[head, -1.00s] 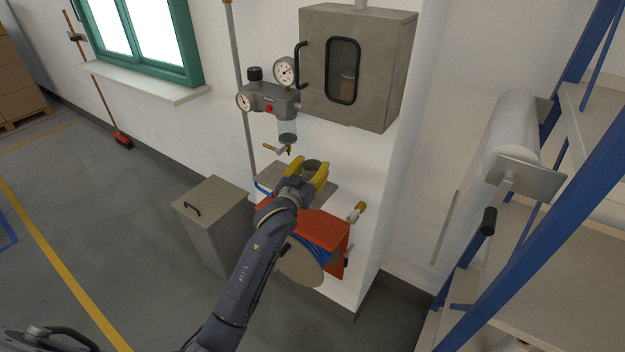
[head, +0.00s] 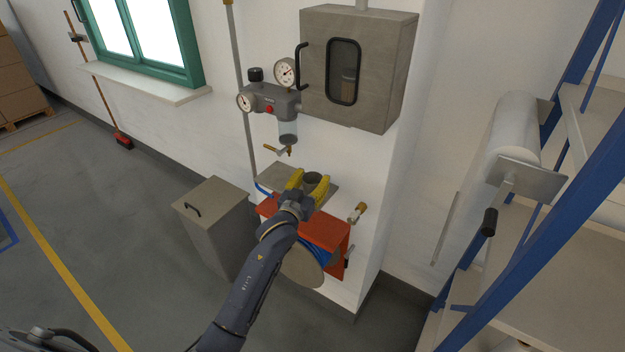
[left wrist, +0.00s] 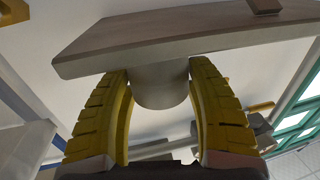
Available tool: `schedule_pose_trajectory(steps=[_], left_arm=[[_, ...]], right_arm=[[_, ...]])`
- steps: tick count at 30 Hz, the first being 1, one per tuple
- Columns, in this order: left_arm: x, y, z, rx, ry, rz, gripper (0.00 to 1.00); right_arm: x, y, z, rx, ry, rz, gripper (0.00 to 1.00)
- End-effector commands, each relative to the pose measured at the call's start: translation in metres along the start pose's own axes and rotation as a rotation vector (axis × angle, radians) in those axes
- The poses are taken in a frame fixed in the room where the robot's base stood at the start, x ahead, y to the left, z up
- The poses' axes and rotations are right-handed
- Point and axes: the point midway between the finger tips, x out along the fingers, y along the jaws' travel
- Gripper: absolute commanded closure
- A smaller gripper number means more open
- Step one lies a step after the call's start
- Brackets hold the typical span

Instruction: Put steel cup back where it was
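The steel cup (head: 313,181) is a small grey cylinder with a dark open top, upright at the small grey shelf (head: 275,180) on the wall. My left gripper (head: 307,186) has its yellow fingers on both sides of the cup, shut on it. In the left wrist view the cup (left wrist: 160,88) sits between the two fingers (left wrist: 160,100), against the shelf slab (left wrist: 190,32). I cannot tell whether its base touches the shelf. My right gripper is not in view.
A regulator with gauges (head: 270,98) and a drain tap (head: 283,150) hang above the shelf. A grey cabinet (head: 385,70) is up to the right. A red hose reel box (head: 325,232) is below; a grey bin (head: 212,225) stands left.

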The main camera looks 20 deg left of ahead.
Motion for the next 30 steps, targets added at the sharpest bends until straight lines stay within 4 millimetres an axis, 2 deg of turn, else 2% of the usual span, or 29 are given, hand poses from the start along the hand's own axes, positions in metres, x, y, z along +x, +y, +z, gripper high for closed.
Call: schedule_pose_trajectory(steps=[1,4,5,15,20,30], left_arm=[[0.0,0.0,0.0,0.0,0.0,0.0,0.38],[0.0,0.0,0.0,0.0,0.0,0.0,0.27],[0.0,0.0,0.0,0.0,0.0,0.0,0.26],[-0.003,0.0,-0.003,0.0,0.001,0.0,0.26],[-0.023,0.0,-0.003,0.0,0.0,0.0,0.26],[-0.083,0.0,-0.003,0.0,-0.001,0.0,0.26]], right_arm=[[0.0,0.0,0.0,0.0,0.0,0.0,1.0],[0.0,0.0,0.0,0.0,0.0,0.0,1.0],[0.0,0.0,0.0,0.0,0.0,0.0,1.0],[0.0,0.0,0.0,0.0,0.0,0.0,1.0],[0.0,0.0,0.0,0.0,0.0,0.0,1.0],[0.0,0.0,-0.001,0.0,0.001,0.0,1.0]])
